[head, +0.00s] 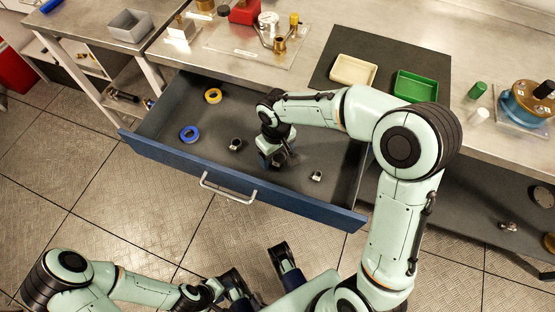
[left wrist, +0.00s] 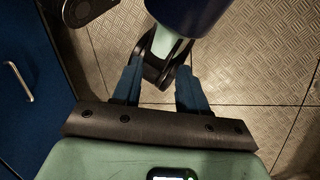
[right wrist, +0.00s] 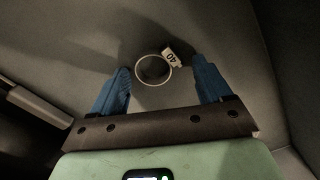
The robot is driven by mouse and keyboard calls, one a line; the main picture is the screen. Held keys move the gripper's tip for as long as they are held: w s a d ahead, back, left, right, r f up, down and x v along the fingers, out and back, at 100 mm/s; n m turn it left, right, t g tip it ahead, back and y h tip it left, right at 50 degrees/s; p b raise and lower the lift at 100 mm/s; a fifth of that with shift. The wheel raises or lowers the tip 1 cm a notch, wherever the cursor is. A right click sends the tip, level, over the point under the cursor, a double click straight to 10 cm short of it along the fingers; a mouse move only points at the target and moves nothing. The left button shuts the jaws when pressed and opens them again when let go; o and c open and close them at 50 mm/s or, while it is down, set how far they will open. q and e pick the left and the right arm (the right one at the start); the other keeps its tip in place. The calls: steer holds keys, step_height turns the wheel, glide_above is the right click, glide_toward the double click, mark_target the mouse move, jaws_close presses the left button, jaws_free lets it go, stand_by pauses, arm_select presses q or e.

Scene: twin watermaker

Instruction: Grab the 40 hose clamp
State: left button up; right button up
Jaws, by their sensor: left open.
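In the right wrist view the 40 hose clamp (right wrist: 153,70), a thin pale ring with a white tag reading 40, lies on the grey drawer floor. It appears between the two blue fingertips of my right gripper (right wrist: 161,68), which is open and empty. Clear floor shows between each finger and the ring. In the head view my right gripper (head: 278,160) reaches down into the open drawer and hides this clamp. My left gripper (left wrist: 158,72) is open and empty, over the tiled floor in front of the drawer.
The blue-fronted drawer (head: 163,153) also holds a blue ring (head: 189,133), a yellow ring (head: 213,95) and two small clamps (head: 235,144) (head: 316,176). A cream tray (head: 353,70) and green tray (head: 415,86) stand on the bench above. The drawer walls bound the right gripper.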

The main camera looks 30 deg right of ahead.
steer(key=c, duration=0.9)
